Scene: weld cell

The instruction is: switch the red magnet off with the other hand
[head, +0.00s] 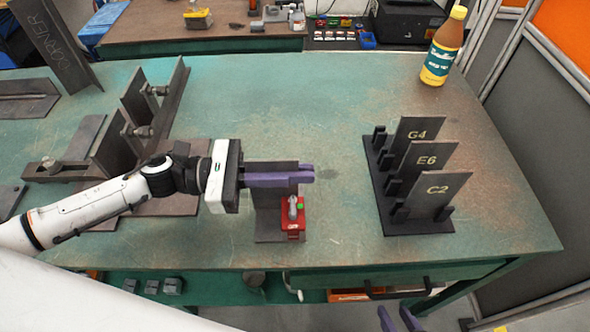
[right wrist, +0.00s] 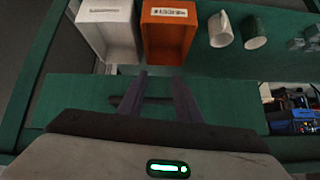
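The red magnet (head: 291,229) sits on the table at the front middle, at the right edge of a dark steel plate (head: 267,225). It has a grey lever on top and a green spot beside it. My left gripper (head: 308,173) lies just behind the magnet. Its purple fingers are on both sides of a dark upright plate (head: 270,166) and look closed on it. My right gripper (head: 399,319) is at the bottom edge of the head view, in front of the table and well away from the magnet. In the right wrist view its fingers (right wrist: 158,82) are apart with nothing gripped.
A black rack (head: 415,227) holds plates marked G4, E6 and C2 at the right. A bottle (head: 441,50) stands at the back right. Steel fixtures (head: 135,125) fill the left. A drawer handle (head: 400,294) juts from the table front near my right gripper. An orange box (right wrist: 168,45) is below.

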